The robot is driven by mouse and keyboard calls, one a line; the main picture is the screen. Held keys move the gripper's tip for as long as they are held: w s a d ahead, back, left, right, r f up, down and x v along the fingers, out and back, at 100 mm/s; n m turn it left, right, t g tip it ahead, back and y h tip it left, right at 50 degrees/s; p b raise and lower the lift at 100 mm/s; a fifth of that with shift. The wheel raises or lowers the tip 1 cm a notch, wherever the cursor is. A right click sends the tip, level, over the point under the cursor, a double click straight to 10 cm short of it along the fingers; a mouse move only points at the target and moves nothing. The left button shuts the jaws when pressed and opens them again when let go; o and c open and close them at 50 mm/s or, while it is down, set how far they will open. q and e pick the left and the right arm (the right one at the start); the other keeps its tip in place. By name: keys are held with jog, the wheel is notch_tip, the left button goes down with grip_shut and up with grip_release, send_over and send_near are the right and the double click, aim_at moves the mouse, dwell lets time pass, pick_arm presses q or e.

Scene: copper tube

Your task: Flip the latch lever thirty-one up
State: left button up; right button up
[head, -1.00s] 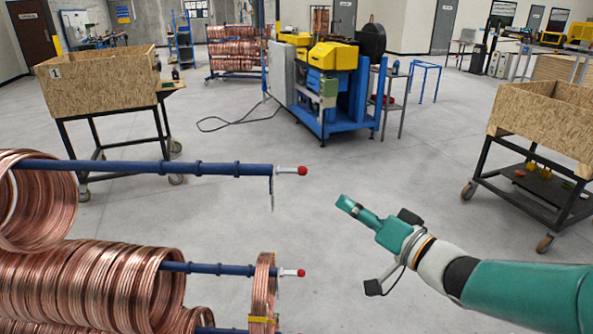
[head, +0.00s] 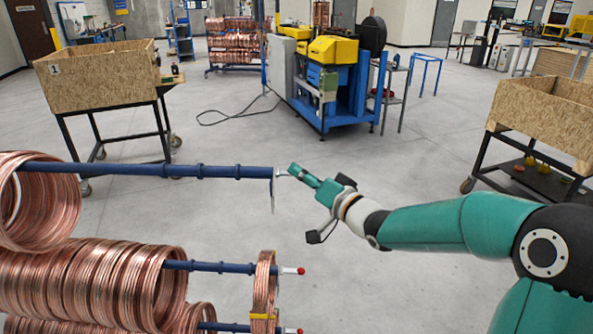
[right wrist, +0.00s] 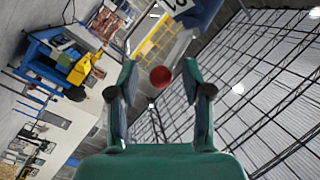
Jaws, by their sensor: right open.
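The upper blue bar (head: 150,168) ends in a short pale lever (head: 281,172) that points out along the bar. A thin dark piece (head: 272,197) hangs from this end. The lever's red knob (right wrist: 160,77) shows in the right wrist view between my open fingers; in the head view my gripper hides it. My right gripper (head: 293,170) is at the lever's tip and shows open in the right wrist view (right wrist: 160,88). Contact with the knob cannot be told. A white plate (right wrist: 178,4) with partly cut-off dark marks is beyond the knob. My left gripper is out of view.
Lower bars (head: 220,267) carry copper coils (head: 90,285) and end in red-tipped levers (head: 292,270). A wooden crate cart (head: 100,84) stands back left, another (head: 540,112) right. A blue and yellow machine (head: 335,75) stands behind. The floor between is clear.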

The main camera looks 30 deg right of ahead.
jog(key=shift+w, duration=0.75)
